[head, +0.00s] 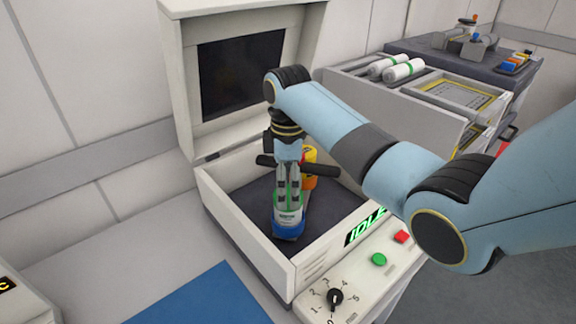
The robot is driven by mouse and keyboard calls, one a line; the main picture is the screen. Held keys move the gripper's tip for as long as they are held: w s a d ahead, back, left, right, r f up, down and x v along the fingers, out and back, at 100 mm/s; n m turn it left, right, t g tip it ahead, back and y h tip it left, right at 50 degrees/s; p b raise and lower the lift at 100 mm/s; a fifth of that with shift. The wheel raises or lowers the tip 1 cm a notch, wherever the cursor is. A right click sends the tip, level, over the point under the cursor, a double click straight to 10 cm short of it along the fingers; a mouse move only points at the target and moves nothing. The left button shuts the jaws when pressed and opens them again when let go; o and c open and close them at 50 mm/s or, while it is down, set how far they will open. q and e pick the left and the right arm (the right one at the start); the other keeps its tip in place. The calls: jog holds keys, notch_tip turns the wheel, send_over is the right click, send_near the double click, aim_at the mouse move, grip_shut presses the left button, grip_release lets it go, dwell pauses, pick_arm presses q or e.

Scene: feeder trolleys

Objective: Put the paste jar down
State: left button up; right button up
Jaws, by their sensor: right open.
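The paste jar (288,221), white with green bands and a blue lower part, stands upright or nearly so inside the open machine's dark well. My right gripper (288,197) points straight down over the jar. Its fingers are open and reach down at the jar's upper part. I cannot tell whether they touch it. My left gripper is not in view.
The machine (255,243) has a raised lid, an "IDLE" display, a dial (335,298) and green and red buttons. A yellow-orange container (310,180) is behind the gripper. A blue mat (205,299) lies in front. Trolleys with white rolls (403,70) stand at back right.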

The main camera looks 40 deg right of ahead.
notch_tip(320, 180, up, 5)
jog(key=shift+r, duration=0.1)
dwell(0.7)
